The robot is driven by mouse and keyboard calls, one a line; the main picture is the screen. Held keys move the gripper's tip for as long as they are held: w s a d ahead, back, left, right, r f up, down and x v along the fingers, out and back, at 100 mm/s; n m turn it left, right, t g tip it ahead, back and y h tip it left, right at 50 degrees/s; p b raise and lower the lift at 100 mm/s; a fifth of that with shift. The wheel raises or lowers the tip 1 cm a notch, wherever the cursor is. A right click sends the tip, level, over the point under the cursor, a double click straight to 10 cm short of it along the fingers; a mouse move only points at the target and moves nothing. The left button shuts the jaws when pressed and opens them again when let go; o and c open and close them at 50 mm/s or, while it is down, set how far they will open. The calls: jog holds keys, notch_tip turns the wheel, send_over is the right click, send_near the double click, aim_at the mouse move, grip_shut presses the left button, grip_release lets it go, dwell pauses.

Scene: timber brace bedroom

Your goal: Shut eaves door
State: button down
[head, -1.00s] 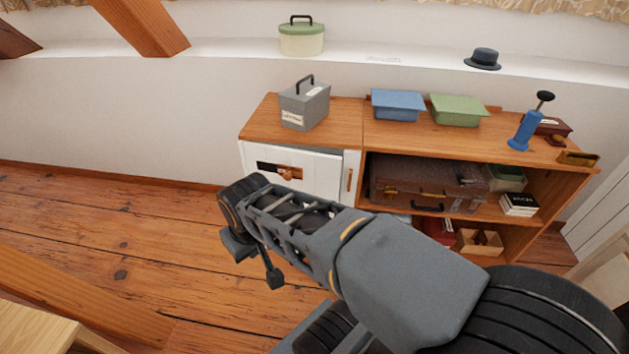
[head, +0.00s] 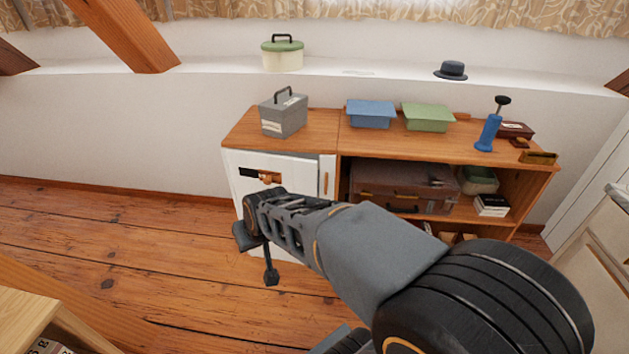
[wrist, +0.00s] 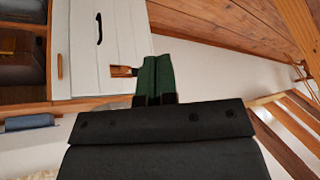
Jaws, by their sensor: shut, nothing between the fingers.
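The white eaves door (head: 240,172) forms the left front of the low wooden cabinet.
The cabinet top (head: 245,130) carries a grey box (head: 284,115), a blue tray (head: 371,113), a green tray (head: 428,117) and a blue pump (head: 488,132). Open shelves at right hold a brown suitcase (head: 400,186). Wooden floor (head: 110,235) is clear at left.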

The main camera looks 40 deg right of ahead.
jog(key=w+d+f+m+t+h+b, duration=0.1)
jog(key=w+d+f+m+t, duration=0.2)
jog(key=w, duration=0.7)
jog(key=m+t+h+b, duration=0.35)
jog(key=m+h, duration=0.25)
jog(key=h, duration=0.8)
send_near(308, 173)
jog(key=shift+g, duration=0.45)
jog(key=x, duration=0.2)
jog(key=b+x, duration=0.1)
jog(key=x, duration=0.2)
jog(key=b+x, duration=0.1)
jog(key=x, duration=0.1)
jog(key=shift+w+d+r, duration=0.1)
jog(key=shift+w+r, duration=0.2)
jog(key=shift+r, duration=0.1)
jog(key=shift+b, duration=0.3)
